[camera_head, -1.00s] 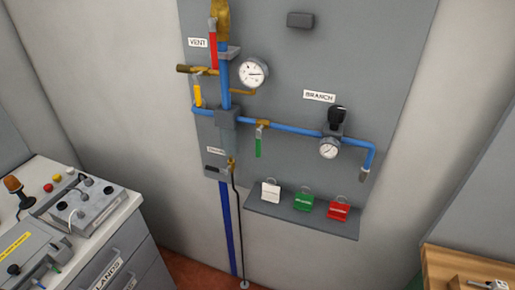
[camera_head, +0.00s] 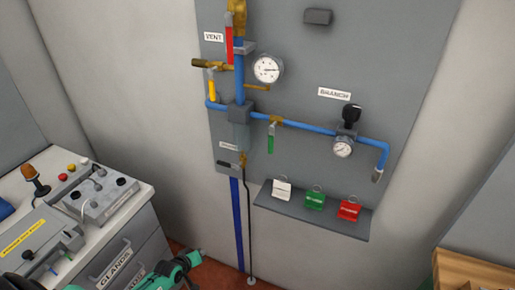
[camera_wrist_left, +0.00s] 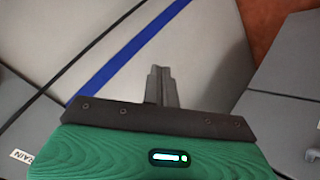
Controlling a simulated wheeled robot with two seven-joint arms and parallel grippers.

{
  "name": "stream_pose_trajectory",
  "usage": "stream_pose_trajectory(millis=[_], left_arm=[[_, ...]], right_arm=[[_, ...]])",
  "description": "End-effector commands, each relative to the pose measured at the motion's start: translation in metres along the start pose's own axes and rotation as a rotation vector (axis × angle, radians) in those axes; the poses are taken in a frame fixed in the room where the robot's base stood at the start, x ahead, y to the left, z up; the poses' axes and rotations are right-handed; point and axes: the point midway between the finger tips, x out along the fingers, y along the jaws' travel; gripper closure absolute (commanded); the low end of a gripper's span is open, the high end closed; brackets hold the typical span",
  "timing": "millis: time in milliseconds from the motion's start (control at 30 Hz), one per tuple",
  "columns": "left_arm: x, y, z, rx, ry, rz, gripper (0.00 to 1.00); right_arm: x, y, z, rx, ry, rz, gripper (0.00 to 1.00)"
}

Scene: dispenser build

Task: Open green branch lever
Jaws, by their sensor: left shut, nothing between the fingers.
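The green branch lever (camera_head: 270,143) hangs straight down from a brass valve (camera_head: 275,119) on the blue horizontal pipe (camera_head: 308,127), at right angles to it. My left gripper shows in the left wrist view (camera_wrist_left: 162,75) with its fingers shut together and empty. In the head view, part of my green left arm is at the bottom, well below and left of the lever and apart from it. The lever is not seen in the left wrist view. My right gripper is not in view.
A red lever (camera_head: 229,46) and a yellow lever (camera_head: 212,89) are left of the green one. White, green and red tags stand on a shelf (camera_head: 311,209) below. A drawer cabinet (camera_head: 137,243) is at left, a wooden surface (camera_head: 482,268) at lower right.

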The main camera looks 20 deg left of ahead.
Motion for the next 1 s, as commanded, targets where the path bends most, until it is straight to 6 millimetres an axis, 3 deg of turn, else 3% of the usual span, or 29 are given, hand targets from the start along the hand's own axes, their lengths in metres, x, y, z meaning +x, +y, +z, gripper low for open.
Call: stream_pose_trajectory(millis=[33, 200, 300, 500, 700, 833, 1000], left_arm=[[-0.005, 0.023, -0.030, -0.044, 0.030, 0.050, 1.00], [-0.034, 0.104, -0.110, -0.213, 0.084, 0.229, 1.00], [-0.060, 0.153, -0.150, -0.304, 0.089, 0.342, 1.00], [-0.126, 0.249, -0.205, -0.457, 0.038, 0.564, 1.00], [-0.189, 0.316, -0.227, -0.552, -0.055, 0.721, 1.00], [-0.212, 0.339, -0.229, -0.583, -0.100, 0.771, 1.00], [-0.222, 0.348, -0.230, -0.597, -0.122, 0.791, 1.00]], right_arm=[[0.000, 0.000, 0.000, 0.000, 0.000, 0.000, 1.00], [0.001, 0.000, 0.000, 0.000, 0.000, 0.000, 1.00], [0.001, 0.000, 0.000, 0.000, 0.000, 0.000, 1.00], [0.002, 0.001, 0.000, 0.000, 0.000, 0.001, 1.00], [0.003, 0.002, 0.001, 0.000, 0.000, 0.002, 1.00], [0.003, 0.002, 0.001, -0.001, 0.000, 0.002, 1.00], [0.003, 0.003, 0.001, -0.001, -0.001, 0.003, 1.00]])
